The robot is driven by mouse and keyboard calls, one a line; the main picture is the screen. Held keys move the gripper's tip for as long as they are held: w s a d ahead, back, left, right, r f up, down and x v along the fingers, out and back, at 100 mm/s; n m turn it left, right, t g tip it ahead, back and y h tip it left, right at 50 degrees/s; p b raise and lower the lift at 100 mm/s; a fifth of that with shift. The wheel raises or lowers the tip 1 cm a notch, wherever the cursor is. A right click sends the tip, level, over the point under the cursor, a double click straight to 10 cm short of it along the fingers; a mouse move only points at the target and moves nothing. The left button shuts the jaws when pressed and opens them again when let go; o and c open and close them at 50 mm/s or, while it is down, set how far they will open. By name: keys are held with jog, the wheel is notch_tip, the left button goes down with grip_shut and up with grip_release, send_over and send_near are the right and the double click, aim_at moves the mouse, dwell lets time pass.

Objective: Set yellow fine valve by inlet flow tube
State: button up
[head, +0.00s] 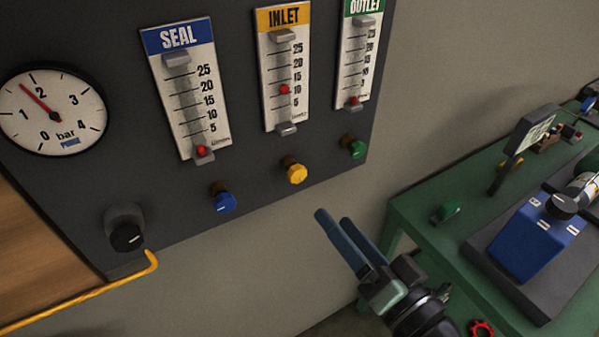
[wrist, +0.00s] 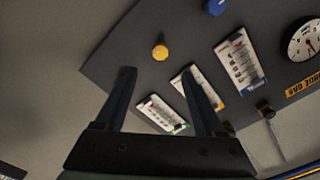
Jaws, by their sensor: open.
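The yellow fine valve (head: 296,172) is a small round knob on the dark panel, just below the inlet flow tube (head: 273,98). The tube's red float (head: 285,89) sits close to the 10 mark. My gripper (head: 334,218) is open and empty, below and to the right of the yellow knob in the head view, apart from it. In the wrist view the yellow knob (wrist: 160,52) shows beyond and between the two fingertips (wrist: 158,75), with a gap. The right finger partly overlaps the inlet tube there.
A blue knob (head: 224,202) and green knob (head: 357,149) flank the yellow one. The seal tube (head: 190,95), outlet tube (head: 355,65), black knob (head: 125,235) and pressure gauge (head: 52,112) share the panel. A green table (head: 415,215) with equipment stands right.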

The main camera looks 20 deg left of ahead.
aim_at(300, 177)
jog(key=p+x, duration=0.3)
jog(key=x, duration=0.9)
jog(key=shift+w+a, duration=0.1)
jog(key=shift+w, duration=0.1)
jog(key=shift+c, duration=0.3)
grip_shut()
jog(key=shift+b, duration=0.3)
